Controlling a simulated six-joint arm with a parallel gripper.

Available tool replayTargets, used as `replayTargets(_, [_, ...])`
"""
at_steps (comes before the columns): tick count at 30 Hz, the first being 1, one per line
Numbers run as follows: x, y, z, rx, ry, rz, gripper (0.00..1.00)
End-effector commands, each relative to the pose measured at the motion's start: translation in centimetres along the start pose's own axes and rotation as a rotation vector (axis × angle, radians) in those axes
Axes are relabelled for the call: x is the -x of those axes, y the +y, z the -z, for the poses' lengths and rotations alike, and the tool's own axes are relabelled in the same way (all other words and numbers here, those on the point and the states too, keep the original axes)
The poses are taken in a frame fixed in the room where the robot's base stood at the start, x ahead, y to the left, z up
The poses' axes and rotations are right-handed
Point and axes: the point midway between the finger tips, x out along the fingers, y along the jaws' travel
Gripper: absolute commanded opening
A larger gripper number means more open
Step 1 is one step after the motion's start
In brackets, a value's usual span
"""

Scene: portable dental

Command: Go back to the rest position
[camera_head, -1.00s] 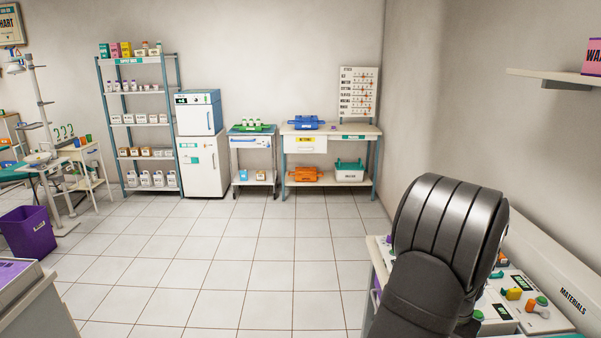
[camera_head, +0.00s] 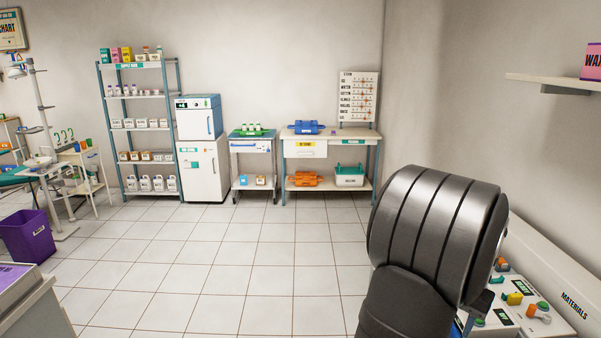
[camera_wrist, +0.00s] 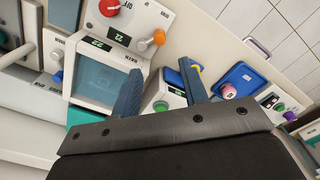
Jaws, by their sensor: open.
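My gripper (camera_wrist: 162,88) shows in the wrist view, its two bluish-grey fingers apart with nothing held between them. It hangs above a bench crowded with dental devices. A white device with a blue-grey window (camera_wrist: 108,75) and a green "22" readout is just left of the fingers. In the head view a large dark link of my arm fills the lower right and hides much of the bench. The fingers are not visible in the head view.
A blue tray (camera_wrist: 243,78) with a pink-and-white jar (camera_wrist: 229,91) lies right of the fingers. The materials bench (camera_head: 570,305) runs along the right wall below a shelf (camera_head: 550,80). The tiled floor (camera_head: 230,260) is clear. A purple bin (camera_head: 27,235) stands left.

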Motion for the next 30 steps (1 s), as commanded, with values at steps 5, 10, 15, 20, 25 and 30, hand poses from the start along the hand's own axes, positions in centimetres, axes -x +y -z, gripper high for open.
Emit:
replayTargets(5, [3.8,0.0,0.1,0.0,0.006,0.0,0.4])
replayTargets(10, [7.2,0.0,0.1,0.0,0.005,0.0,0.4])
replayTargets(15, [3.6,0.0,-0.1,0.0,-0.004,0.0,0.4])
replayTargets(20, [0.4,0.0,-0.1,0.0,-0.004,0.0,0.4])
replayTargets(25, [-3.1,0.0,-0.1,0.0,-0.004,0.0,0.4])
replayTargets(30, [-6.5,0.0,-0.1,0.0,-0.005,0.0,0.4])
